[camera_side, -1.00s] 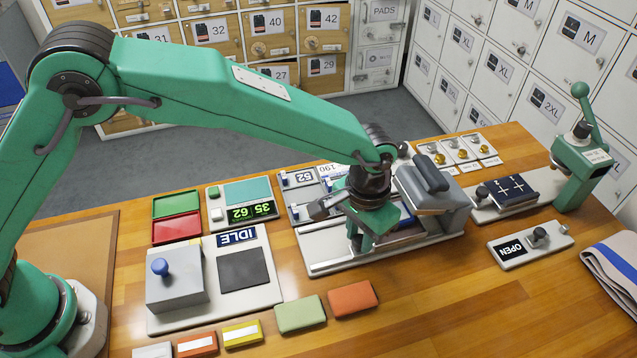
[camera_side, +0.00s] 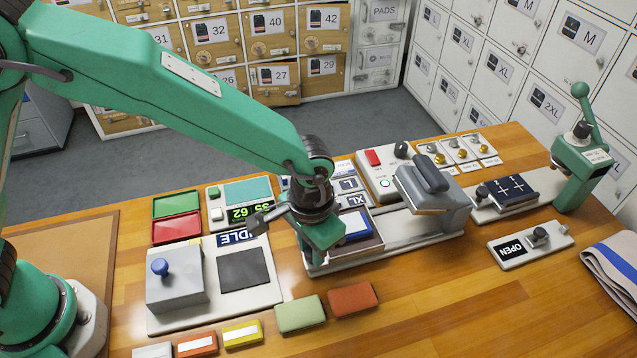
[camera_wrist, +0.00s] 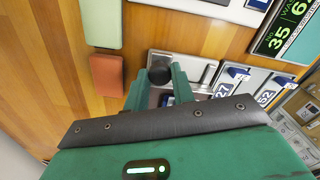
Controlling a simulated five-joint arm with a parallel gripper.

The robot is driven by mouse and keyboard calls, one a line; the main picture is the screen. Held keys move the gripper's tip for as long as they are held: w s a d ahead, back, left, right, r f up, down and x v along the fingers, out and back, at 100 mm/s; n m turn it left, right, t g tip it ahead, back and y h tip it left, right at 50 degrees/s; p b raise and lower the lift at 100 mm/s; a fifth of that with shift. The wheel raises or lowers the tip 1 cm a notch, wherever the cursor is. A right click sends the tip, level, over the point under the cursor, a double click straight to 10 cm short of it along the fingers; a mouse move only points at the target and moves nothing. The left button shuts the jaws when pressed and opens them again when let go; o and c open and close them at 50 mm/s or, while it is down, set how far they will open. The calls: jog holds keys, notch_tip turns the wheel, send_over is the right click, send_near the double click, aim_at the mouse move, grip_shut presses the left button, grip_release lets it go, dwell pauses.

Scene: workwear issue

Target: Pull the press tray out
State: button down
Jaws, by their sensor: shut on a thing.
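The press tray (camera_side: 370,242), a dark flat tray with a blue-and-white piece on it, lies on the pale rail to the left of the press's grey head (camera_side: 432,188). It is clear of most of the head. My gripper (camera_side: 313,262) is low at the tray's left end, shut on its handle, which my fingers hide in the side view. In the wrist view, a dark round knob (camera_wrist: 160,72) sits between the two green fingers of my gripper (camera_wrist: 158,88).
A grey box with a blue knob (camera_side: 178,275) stands left of my gripper. Green (camera_side: 300,314) and orange (camera_side: 352,299) pads lie in front. An OPEN sign (camera_side: 510,250) is at the right. A green lever press (camera_side: 583,160) stands at the far right.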

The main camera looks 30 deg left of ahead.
jog(key=shift+w+r, duration=0.1)
jog(key=c, duration=1.2)
grip_release()
jog(key=shift+o, duration=0.2)
jog(key=shift+r, duration=3.9)
